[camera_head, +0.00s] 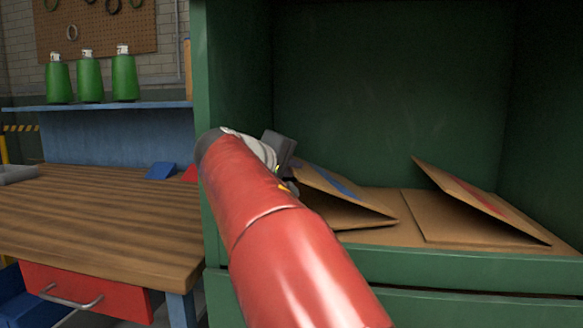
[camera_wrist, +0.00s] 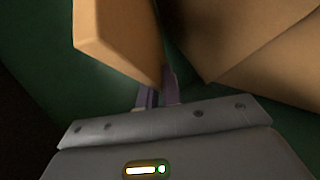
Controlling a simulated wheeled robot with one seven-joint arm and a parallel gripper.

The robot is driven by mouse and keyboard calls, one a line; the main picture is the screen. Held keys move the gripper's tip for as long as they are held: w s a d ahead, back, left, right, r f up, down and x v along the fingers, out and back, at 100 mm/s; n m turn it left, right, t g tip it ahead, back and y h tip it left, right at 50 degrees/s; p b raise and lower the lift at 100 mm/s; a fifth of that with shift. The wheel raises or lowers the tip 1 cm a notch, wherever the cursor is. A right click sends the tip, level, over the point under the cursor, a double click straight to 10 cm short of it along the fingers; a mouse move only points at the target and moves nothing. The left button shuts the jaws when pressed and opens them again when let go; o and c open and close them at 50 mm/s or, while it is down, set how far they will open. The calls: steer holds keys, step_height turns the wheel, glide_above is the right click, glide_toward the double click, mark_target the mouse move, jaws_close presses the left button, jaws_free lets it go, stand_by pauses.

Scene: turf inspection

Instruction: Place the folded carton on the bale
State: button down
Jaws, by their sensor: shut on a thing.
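A folded brown carton with a blue mark (camera_head: 335,185) is beside my gripper (camera_head: 287,172) inside a green bay. In the wrist view, my gripper (camera_wrist: 158,92) is shut on the lower edge of a brown carton (camera_wrist: 115,35). My red arm hides most of the grip in the head view. The brown cardboard surface of the bale (camera_head: 385,235) lies under the held carton. I cannot tell whether the carton touches it. A second folded carton with a red mark (camera_head: 475,205) rests half open on the right side of the bale.
The green bay (camera_head: 400,85) has walls at the back and sides and a front ledge (camera_head: 460,268). A wooden workbench (camera_head: 100,220) stands to the left, with a blue item (camera_head: 160,171) on it. Several green bottles (camera_head: 90,78) stand on a shelf behind.

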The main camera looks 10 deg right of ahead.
steer(key=shift+f+b, duration=0.55)
steer(key=c, duration=1.5)
jaws_free()
